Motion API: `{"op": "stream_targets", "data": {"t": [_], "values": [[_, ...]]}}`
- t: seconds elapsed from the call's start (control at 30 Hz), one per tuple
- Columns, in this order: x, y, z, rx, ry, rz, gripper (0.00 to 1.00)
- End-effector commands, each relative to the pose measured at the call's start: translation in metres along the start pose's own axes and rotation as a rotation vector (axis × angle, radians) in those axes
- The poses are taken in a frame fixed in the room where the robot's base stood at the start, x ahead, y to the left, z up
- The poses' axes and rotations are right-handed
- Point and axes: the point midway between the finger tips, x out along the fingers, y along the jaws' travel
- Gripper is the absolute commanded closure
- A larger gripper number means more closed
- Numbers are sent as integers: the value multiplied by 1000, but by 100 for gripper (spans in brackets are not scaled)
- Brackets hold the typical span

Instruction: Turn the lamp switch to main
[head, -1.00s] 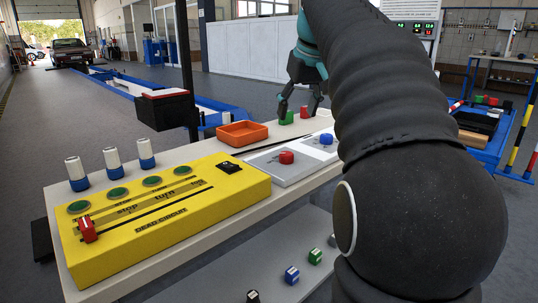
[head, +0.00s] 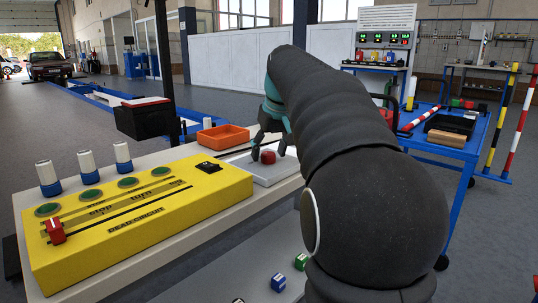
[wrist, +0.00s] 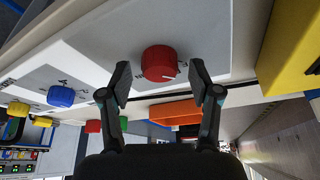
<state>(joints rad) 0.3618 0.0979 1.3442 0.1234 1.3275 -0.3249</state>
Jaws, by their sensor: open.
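A round red knob (head: 268,157) sits on a light grey panel (head: 275,176) on the bench, right of the yellow box. In the wrist view the red knob (wrist: 158,61) carries a small white pointer mark near its lower right edge. Lettering beside it is partly hidden and too small to read, so I cannot tell which label it points to. My gripper (wrist: 162,83) is open, with one finger on each side of the knob's near part; I cannot tell whether they touch it. In the head view my gripper (head: 268,148) reaches down at the knob.
A yellow box (head: 140,222) with a red slider (head: 55,231) and a black switch (head: 208,167) stands left. An orange tray (head: 223,137) lies behind the knob panel. A blue knob (wrist: 61,96) and a yellow knob (wrist: 18,109) are farther along. Small cubes (head: 278,283) lie below.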

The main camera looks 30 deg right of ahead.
Motion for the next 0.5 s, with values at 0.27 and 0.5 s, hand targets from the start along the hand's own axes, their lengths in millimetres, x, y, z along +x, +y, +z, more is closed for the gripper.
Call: {"op": "stream_targets", "data": {"t": [0.27,0.5], "values": [[4,0,0,0,1,1,37],[4,0,0,0,1,0,75]]}}
